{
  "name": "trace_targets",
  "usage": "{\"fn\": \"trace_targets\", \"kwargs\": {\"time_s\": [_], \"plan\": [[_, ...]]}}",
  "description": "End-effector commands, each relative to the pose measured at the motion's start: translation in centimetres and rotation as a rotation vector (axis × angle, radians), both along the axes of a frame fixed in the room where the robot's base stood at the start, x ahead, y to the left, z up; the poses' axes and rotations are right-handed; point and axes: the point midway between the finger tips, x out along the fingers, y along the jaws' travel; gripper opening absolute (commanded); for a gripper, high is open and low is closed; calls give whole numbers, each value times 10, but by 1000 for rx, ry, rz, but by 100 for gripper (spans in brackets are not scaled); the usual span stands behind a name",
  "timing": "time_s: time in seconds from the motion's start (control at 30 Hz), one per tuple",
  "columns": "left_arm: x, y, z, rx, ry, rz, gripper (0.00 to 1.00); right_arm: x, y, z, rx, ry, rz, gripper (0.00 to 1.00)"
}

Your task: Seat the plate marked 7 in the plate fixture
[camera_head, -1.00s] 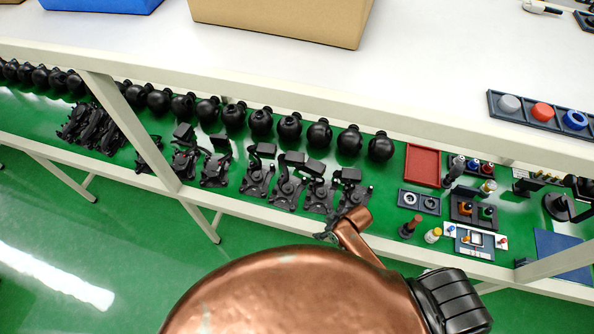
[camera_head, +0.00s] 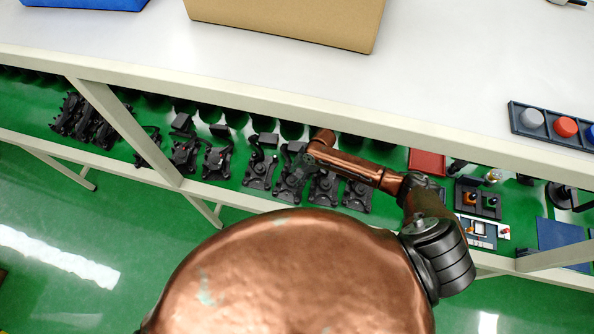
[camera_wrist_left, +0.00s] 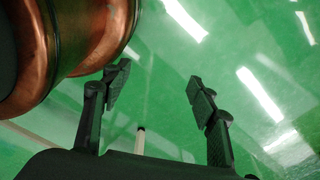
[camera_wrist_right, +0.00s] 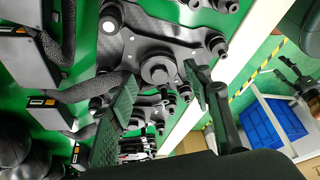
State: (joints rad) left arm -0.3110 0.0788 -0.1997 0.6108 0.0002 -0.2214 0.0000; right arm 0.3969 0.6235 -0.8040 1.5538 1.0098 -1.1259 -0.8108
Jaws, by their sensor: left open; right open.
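No plate with a readable 7 shows in any view, and I cannot make out the plate fixture for certain. A small light plate-like piece with a square frame (camera_head: 478,231) lies on the green lower shelf at the right of the head view; I read no mark on it. My right gripper (camera_head: 298,167) is over the black gimbal parts, small and dark against them. My left gripper (camera_wrist_left: 157,85) is open and empty above the green floor.
The white bench top (camera_head: 440,75) overhangs the lower shelf, with a cardboard box (camera_head: 290,20) and a tray of coloured round parts (camera_head: 545,122) on it. A red tray (camera_head: 427,162) and a blue mat (camera_head: 560,235) lie below. A bench leg (camera_head: 130,130) stands left.

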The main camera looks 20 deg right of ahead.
Motion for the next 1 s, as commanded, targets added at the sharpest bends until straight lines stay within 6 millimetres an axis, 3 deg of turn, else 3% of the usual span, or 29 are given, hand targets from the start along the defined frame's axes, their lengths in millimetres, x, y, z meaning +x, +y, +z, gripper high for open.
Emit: {"fn": "trace_targets", "kwargs": {"time_s": [0.3, 0.6, 1.0], "plan": [[21, 0, 5, 0, -27, -5, 54, 2, 14, -30, 0, -1, 1, 46], [25, 0, 5, 0, -31, -6, 54, 3, 16, -32, 1, -3, 4, 46], [13, 0, 4, 0, -17, -3, 54, 3, 16, -32, 1, -3, 3, 19]]}}
